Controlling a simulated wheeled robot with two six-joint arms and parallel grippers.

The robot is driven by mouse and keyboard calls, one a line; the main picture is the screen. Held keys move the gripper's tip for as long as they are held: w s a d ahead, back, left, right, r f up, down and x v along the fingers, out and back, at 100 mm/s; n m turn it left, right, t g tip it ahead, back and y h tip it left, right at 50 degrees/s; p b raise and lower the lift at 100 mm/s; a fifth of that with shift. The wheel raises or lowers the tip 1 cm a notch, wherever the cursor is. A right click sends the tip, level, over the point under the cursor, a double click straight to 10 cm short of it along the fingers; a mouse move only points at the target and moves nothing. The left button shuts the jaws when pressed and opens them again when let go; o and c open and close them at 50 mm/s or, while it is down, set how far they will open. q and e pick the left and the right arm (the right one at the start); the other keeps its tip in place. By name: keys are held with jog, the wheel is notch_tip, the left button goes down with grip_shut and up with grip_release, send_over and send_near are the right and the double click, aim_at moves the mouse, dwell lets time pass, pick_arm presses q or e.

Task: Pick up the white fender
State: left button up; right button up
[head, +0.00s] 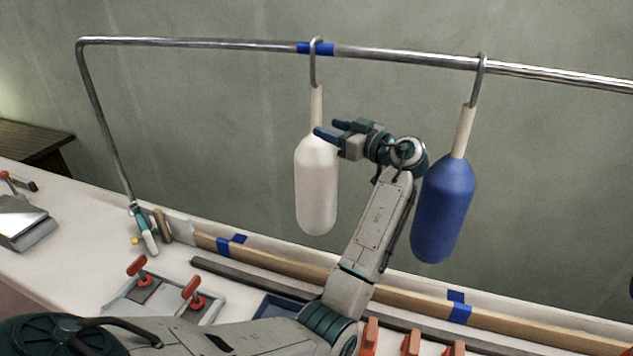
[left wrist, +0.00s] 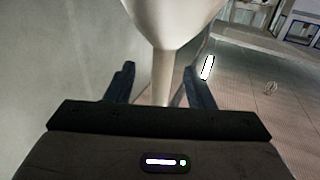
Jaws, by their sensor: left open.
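The white fender (head: 316,187) hangs upright in the head view from a metal hook (head: 313,65) on the rail, by a cream neck. In the left wrist view the white fender (left wrist: 170,18) is at the top, and its neck (left wrist: 161,80) runs down between my fingers. My left gripper (head: 333,129) is open at the neck, just above the fender's body; it also shows in the left wrist view (left wrist: 158,82), with one finger on each side of the neck. I cannot tell whether either finger touches it. My right gripper is not in view.
A blue fender (head: 443,208) hangs on the same metal rail (head: 410,59), right of my left arm. Below is a bench with a wooden strip (head: 405,299), red-handled tools (head: 192,290) and a grey tray (head: 120,303). A plain wall stands behind.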

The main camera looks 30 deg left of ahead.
aim_at(320, 125)
pick_arm(q)
jog(key=a+p, duration=0.3)
jog(key=a, duration=0.1)
jog(key=shift+a+r, duration=0.1)
jog(key=shift+r, duration=0.05)
jog(key=shift+w+a+f, duration=0.1)
jog(key=shift+a+f, duration=0.1)
jog(key=shift+a, duration=0.15)
jog(key=shift+w+d, duration=0.1)
jog(key=shift+d, duration=0.05)
jog(key=shift+c, duration=0.2)
jog(key=c, duration=0.4)
grip_shut()
